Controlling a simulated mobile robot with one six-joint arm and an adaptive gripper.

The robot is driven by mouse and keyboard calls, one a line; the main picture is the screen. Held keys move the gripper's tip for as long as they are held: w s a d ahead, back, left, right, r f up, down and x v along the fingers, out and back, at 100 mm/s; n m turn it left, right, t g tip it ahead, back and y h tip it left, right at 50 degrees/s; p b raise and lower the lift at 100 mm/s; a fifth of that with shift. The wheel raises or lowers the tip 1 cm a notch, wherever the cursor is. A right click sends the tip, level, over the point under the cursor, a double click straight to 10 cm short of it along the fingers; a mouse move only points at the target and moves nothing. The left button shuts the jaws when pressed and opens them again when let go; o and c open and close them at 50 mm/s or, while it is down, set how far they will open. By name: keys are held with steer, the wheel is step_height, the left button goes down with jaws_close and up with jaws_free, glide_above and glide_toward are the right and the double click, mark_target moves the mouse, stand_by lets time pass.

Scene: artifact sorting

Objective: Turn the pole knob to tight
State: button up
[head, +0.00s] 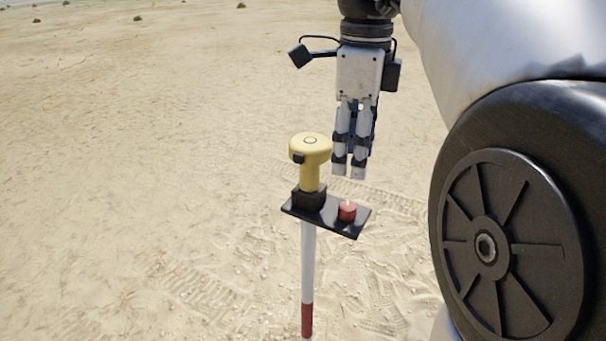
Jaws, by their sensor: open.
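The pole (308,265), white with a red band, stands upright on the sand. A small black plate (330,216) sits at its top. A yellow device (311,170) with a wide round cap stands in a black base on the plate. A small red knob (347,211) is on the plate's right side, with a pale mark on its top. My gripper (350,176) points down, open and empty, its fingers appearing close together from this side. It appears above the knob and right of the yellow device; its exact distance from them cannot be told.
My arm and a large dark wheel-like part of it fill the right side. Bare sand (150,180) with track marks surrounds the pole. The left side is free, with a few small tufts (241,6) far off.

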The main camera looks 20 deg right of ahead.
mark_target(348, 206)
step_height(348, 206, down, 10)
steer(key=shift+f+b, duration=0.15)
steer(key=shift+b, duration=0.5)
